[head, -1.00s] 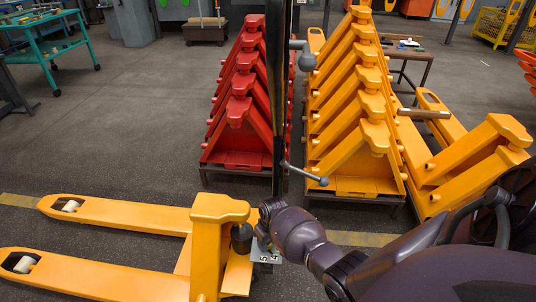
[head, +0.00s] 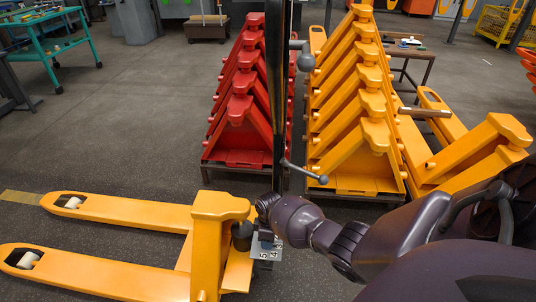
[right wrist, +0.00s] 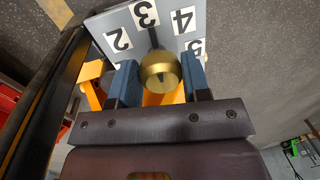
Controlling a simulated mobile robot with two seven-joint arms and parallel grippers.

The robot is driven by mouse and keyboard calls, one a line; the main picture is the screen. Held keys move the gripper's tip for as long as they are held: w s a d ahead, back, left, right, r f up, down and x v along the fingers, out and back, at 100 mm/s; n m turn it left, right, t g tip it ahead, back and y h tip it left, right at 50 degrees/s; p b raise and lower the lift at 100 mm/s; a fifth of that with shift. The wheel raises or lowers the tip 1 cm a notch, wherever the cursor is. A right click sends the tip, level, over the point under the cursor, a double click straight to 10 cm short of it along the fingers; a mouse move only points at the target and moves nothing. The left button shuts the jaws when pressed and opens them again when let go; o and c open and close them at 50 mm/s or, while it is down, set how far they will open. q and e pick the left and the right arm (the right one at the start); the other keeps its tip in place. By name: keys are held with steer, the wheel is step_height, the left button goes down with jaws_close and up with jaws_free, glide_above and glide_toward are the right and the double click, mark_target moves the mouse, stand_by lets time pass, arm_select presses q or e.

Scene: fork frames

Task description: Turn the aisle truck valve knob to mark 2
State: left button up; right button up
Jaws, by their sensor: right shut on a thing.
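The brass valve knob (right wrist: 160,72) sits between the two blue fingers of my right gripper (right wrist: 160,82), which is shut on it. A grey dial plate (right wrist: 117,22) with black numbers on white squares lies behind the knob; 2, 3, 4 and part of 5 show. A dark pointer bar (right wrist: 154,38) runs from the knob toward 3. In the head view my right gripper (head: 265,228) is at the yellow aisle truck (head: 208,250), by the numbered plate (head: 267,252); the knob is hidden there. My left gripper is not in view.
A dark upright post (head: 278,100) with a ball-ended lever (head: 303,172) stands close to my right gripper. Behind are a red rack (head: 240,125) and a yellow rack (head: 358,130) of stacked frames.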

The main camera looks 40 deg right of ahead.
steer(key=n, duration=0.5)
steer(key=shift+f+n+h, duration=0.1)
steer(key=shift+n+h, duration=0.2)
steer(key=n+b, duration=0.1)
steer(key=n, duration=0.2)
steer(key=shift+w+g, duration=0.1)
steer(key=shift+g, duration=0.2)
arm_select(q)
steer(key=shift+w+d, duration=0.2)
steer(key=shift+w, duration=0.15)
arm_select(e)
steer(key=shift+n+h, duration=0.3)
steer(key=shift+n, duration=0.5)
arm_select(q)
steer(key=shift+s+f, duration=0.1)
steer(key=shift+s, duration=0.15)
arm_select(e)
steer(key=o, duration=0.9)
steer(key=shift+w, duration=0.1)
